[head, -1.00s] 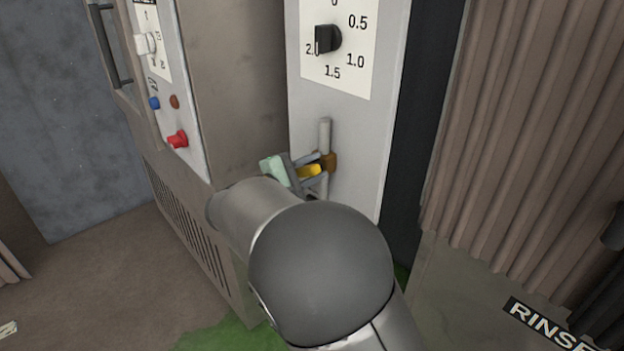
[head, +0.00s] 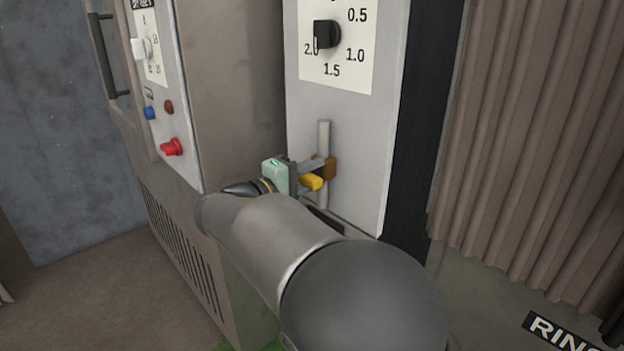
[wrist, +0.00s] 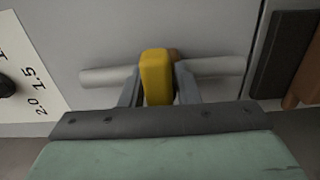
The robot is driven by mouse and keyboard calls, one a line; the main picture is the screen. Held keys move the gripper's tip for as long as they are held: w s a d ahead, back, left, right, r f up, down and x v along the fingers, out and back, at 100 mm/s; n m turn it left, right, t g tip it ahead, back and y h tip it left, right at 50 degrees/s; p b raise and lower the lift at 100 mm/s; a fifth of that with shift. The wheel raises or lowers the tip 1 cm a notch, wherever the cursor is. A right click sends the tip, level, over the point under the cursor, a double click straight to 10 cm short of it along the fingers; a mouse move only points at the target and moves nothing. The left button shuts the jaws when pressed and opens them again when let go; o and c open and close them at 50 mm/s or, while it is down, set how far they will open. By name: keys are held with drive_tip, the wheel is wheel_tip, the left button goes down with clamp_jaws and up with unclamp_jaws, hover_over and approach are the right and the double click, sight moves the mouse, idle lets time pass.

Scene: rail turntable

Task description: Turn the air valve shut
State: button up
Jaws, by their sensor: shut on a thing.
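The air valve sits on a vertical grey pipe (head: 323,140) on the pale panel, with a brass body (head: 330,167) and a yellow handle (head: 311,182). In the head view the handle points out from the pipe toward the lower left. In the wrist view the yellow handle (wrist: 157,77) stands between the two fingers of my gripper (wrist: 158,92), and the pipe (wrist: 215,67) runs across behind it. My gripper (head: 312,174) is shut on the handle. Part of the handle is hidden by the fingers in the head view.
A black knob (head: 326,34) on a numbered dial is above the valve. To the left, a control panel has a red button (head: 171,147), a blue button (head: 150,113) and a white knob (head: 141,48). A ribbed brown curtain (head: 525,130) hangs at right.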

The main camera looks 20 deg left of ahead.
drive_tip(key=shift+a, duration=0.15)
drive_tip(key=o, duration=0.8)
drive_tip(key=shift+s, duration=0.15)
drive_tip(key=p+v, duration=0.4)
drive_tip(key=v, duration=1.3)
drive_tip(key=shift+s, duration=0.1)
